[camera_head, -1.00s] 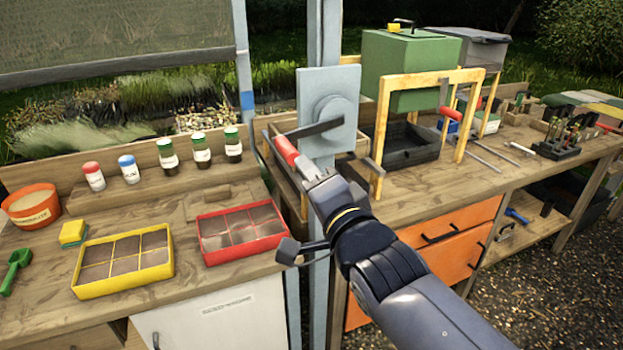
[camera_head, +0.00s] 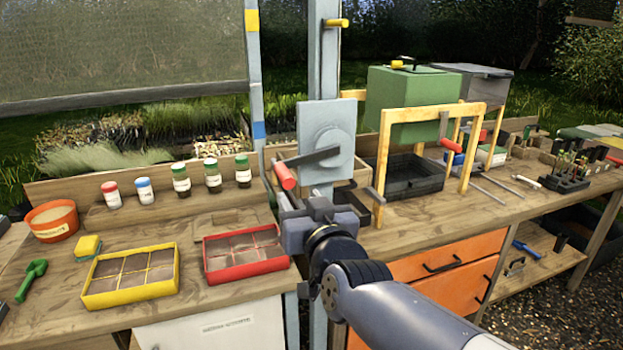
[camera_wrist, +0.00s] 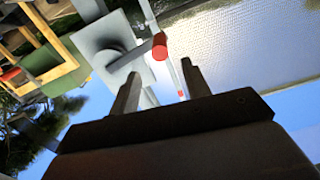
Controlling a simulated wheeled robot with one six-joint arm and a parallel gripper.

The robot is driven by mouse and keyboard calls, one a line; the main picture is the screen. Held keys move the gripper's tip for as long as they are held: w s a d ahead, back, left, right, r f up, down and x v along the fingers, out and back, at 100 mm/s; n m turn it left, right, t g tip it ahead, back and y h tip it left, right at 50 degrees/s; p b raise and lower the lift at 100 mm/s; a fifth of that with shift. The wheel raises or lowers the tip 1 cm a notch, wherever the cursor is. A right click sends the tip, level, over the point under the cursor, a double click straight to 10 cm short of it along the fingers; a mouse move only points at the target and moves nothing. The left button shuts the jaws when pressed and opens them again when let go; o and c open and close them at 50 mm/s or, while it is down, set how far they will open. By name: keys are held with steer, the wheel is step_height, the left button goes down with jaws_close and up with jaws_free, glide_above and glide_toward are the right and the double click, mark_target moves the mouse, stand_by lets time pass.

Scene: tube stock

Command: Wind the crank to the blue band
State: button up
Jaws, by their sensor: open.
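The crank has a red handle (camera_head: 284,176) on a grey arm (camera_head: 312,157), mounted on a pale blue-grey plate (camera_head: 340,120) on the post. The arm points left and slightly down. The blue band (camera_head: 259,131) is on the slim left post, below the end of the screen's dark bottom bar (camera_head: 140,93). My gripper (camera_head: 290,203) is open and empty, just below and in front of the handle. In the wrist view, the handle (camera_wrist: 160,46) shows beyond the gap between my fingertips (camera_wrist: 159,80); it looks clear of them.
A yellow band (camera_head: 251,22) is higher on the left post. Red (camera_head: 245,268) and yellow (camera_head: 130,297) seed trays and several bottles stand on the left bench. A yellow frame (camera_head: 434,113) and a green box (camera_head: 415,92) stand right of the crank.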

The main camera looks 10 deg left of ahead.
mark_target(285, 177)
steer(key=shift+w+a+n, duration=0.1)
steer(key=shift+n, duration=0.2)
steer(key=p+x, duration=0.2)
steer(key=x, duration=0.8)
steer(key=shift+w+a, duration=0.2)
steer(key=shift+w, duration=0.05)
steer(key=shift+c, duration=0.3)
jaws_close()
